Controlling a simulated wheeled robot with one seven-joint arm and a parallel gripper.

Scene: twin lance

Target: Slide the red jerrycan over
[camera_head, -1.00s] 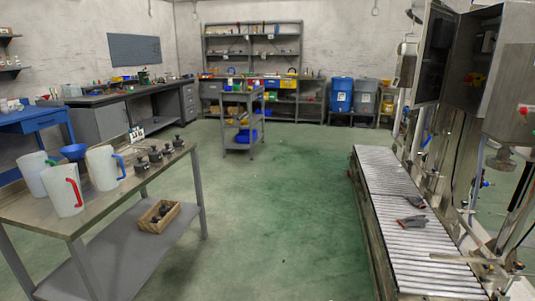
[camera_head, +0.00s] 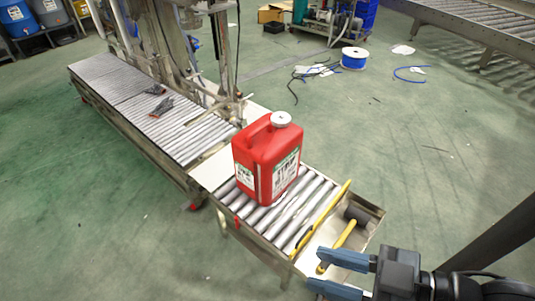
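The red jerrycan (camera_head: 262,163) stands upright on the near end of a roller conveyor (camera_head: 290,222). It has a white cap and white labels. My gripper (camera_head: 318,274) is at the lower right, with its two blue-grey fingers apart and pointing left. It is empty and apart from the jerrycan, which is farther off, up and to the left in the picture.
A yellow-handled tool (camera_head: 341,240) lies in a tray at the conveyor's near end, and a yellow bar (camera_head: 322,216) crosses the rollers there. Dark gloves (camera_head: 161,106) seem to lie on the farther rollers. A cable spool (camera_head: 354,58) stands on the floor. The floor right of the conveyor is mostly clear.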

